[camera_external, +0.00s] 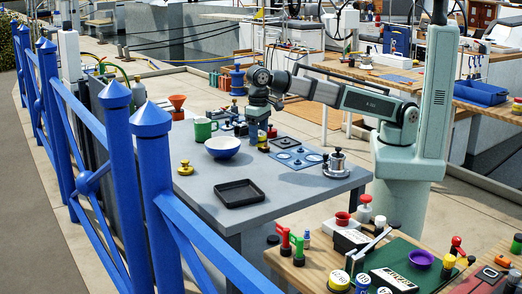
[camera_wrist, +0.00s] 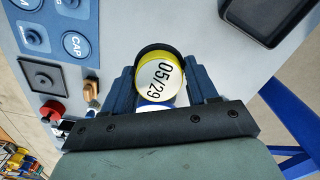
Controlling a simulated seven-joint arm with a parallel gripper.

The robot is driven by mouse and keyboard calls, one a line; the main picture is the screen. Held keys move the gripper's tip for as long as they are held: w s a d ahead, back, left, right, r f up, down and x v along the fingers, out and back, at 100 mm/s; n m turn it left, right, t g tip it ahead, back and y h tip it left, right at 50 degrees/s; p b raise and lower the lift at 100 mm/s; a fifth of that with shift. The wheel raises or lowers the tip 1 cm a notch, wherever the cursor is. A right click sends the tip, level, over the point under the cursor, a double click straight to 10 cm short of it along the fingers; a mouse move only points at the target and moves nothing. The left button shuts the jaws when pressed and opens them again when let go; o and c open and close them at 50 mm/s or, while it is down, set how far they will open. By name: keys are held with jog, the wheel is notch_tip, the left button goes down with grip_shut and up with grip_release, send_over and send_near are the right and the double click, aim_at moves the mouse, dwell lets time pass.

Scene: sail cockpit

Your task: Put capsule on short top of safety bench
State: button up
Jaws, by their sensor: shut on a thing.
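My gripper (camera_wrist: 163,88) is shut on a round yellow piece (camera_wrist: 161,74) with a white top printed "05/29"; a dark rim shows along its far edge. A white and blue part shows just below it between the fingers. In the external view my gripper (camera_external: 254,142) points down over the grey bench (camera_external: 215,181), with a bit of yellow beside it. I cannot tell whether the held piece touches the bench. No thing is clearly marked as the capsule or the safety bench.
On the grey bench are a blue and white bowl (camera_external: 223,147), a green mug (camera_external: 204,129), a black tray (camera_external: 239,193), a blue panel (camera_external: 293,155) with round labels, and a metal pot (camera_external: 337,162). Bare surface lies around the tray. A blue railing (camera_external: 157,190) runs along the left.

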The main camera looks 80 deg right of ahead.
jog(key=s+a+n, duration=0.2)
jog(key=s+a, duration=0.6)
jog(key=a, duration=0.5)
jog(key=s+a+f+n, duration=0.1)
jog(key=s+a+n, duration=0.1)
jog(key=s+a, duration=0.85)
jog(key=s+a+n, duration=0.3)
jog(key=s+a, duration=0.2)
jog(key=a, duration=1)
jog(key=a+r+m, duration=0.1)
jog(key=a+m, duration=0.2)
jog(key=a, duration=1.4)
jog(key=shift+a+f+m, duration=0.1)
jog(key=shift+f+m, duration=0.5)
jog(key=shift+f, duration=1.85)
jog(key=shift+a+f+m, duration=0.1)
jog(key=shift+f+m, duration=0.5)
jog(key=shift+f, duration=1.8)
jog(key=shift+f, duration=0.1)
jog(key=o, duration=1.1)
jog(key=shift+c, duration=0.2)
